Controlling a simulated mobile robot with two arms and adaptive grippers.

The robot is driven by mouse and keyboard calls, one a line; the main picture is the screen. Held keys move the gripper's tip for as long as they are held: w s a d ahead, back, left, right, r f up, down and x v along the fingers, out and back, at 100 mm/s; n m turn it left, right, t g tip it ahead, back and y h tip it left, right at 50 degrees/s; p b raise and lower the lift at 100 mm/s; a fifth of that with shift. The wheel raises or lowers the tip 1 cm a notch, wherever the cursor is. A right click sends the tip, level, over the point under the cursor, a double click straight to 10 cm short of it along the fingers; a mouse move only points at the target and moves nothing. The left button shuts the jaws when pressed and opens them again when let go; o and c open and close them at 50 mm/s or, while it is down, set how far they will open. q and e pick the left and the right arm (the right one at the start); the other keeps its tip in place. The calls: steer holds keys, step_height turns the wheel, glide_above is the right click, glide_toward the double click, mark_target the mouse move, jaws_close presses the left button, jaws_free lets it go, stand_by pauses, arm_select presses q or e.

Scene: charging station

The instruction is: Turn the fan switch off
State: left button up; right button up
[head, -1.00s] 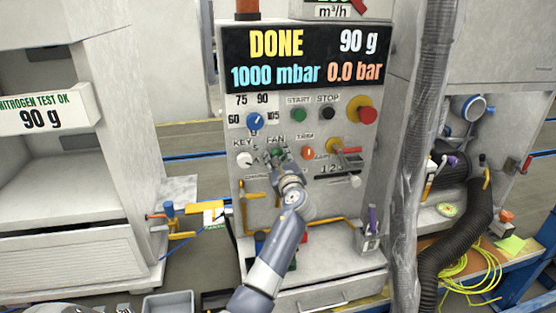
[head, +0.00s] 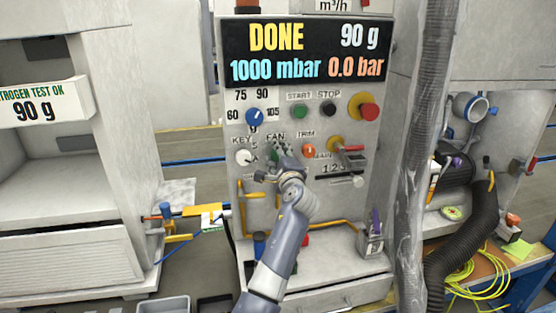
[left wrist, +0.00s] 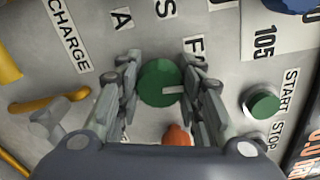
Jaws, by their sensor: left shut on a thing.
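The fan switch is a round green knob with a white pointer line (left wrist: 160,83), on the grey control panel under the FAN label. In the head view it is mostly hidden behind my left gripper (head: 279,157). In the left wrist view the two fingers of my left gripper (left wrist: 162,92) stand on either side of the green knob and are shut on it. The white line points right in that view. My right gripper is not in view.
A white KEY knob (head: 243,157) and a blue dial (head: 255,117) sit close by. An orange TRIM knob (head: 308,150), a green START button (head: 300,111) and a red stop button (head: 368,111) are to the right. The display (head: 306,52) reads DONE.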

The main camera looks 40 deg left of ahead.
arm_select(q)
steer(key=shift+n+b, duration=0.3)
steer(key=shift+n, duration=0.3)
